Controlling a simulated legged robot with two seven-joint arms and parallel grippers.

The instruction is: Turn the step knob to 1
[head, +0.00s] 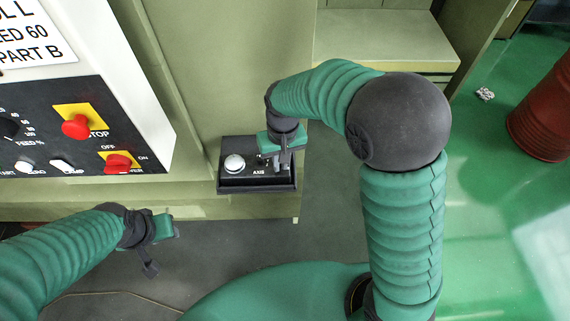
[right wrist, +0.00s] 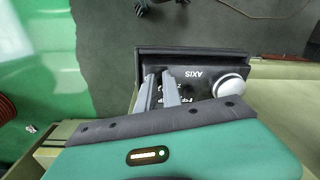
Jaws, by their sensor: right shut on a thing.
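The small black control box (head: 257,187) has a white round button (head: 234,163) and the label AXIS. It also shows in the right wrist view (right wrist: 190,52), with the button (right wrist: 230,88) at its right. My right gripper (head: 281,162) reaches down onto the right part of the box. In the right wrist view its two grey fingers (right wrist: 163,82) are close together at the panel, shut on the step knob. The fingers hide the knob, so its pointer and setting cannot be read. My left gripper (head: 160,245) hangs away from the box at lower left; its finger gap is unclear.
A larger black panel (head: 60,128) at left has a red stop button (head: 76,127), a red switch (head: 117,163) and other knobs. A beige shelf (head: 385,50) lies behind my right arm. A red drum (head: 545,115) stands at far right on open green floor.

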